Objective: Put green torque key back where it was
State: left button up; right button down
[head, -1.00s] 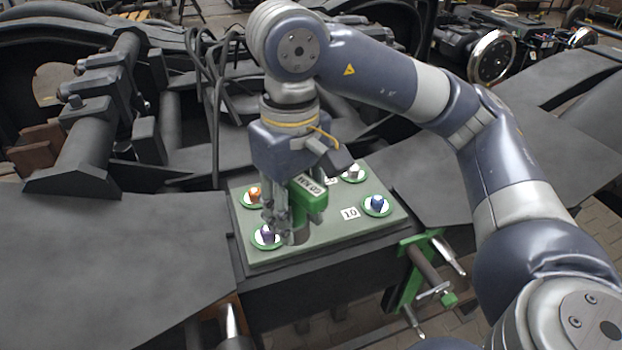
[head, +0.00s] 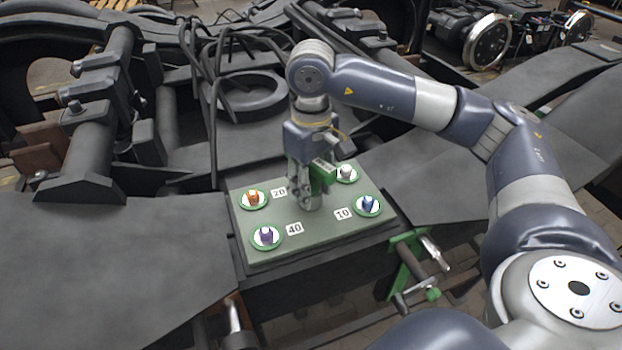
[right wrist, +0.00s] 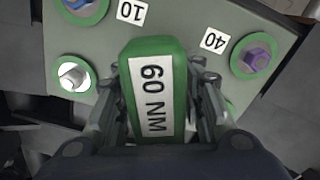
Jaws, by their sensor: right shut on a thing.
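The green torque key (head: 322,176), marked 60 NM, is in my right gripper (head: 304,200), above the middle of the grey-green plate (head: 300,250). In the right wrist view the key (right wrist: 153,95) fills the middle, its label facing the camera, between the fingers of the right gripper (right wrist: 158,110). The fingers are shut on it. Its lower end is hard to make out, so I cannot tell whether it touches the plate. My left gripper is not in view.
The plate carries an orange bolt (head: 253,198), a purple bolt (head: 266,236), a blue bolt (head: 368,204) and a silver bolt (head: 347,173), each in a green ring. A green bracket (head: 408,262) with metal rods is at the plate's right side. Dark bogie frames surround it.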

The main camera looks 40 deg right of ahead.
jog(key=shift+f, duration=0.1)
jog(key=c, duration=1.4)
grip_release()
jog(key=shift+c, duration=0.2)
jog(key=o, duration=0.4)
jog(key=shift+r, duration=0.2)
jog(key=shift+a+r, duration=0.1)
jog(key=shift+r, duration=0.15)
notch_tip(320, 180, up, 4)
jog(key=shift+f+b, duration=0.25)
jog(key=shift+b, duration=0.8)
notch_tip(320, 180, up, 7)
jog(key=shift+f+p, duration=0.2)
jog(key=shift+p, duration=0.2)
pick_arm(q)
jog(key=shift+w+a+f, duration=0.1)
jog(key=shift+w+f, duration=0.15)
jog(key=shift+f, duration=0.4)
pick_arm(e)
jog(key=shift+r, duration=0.65)
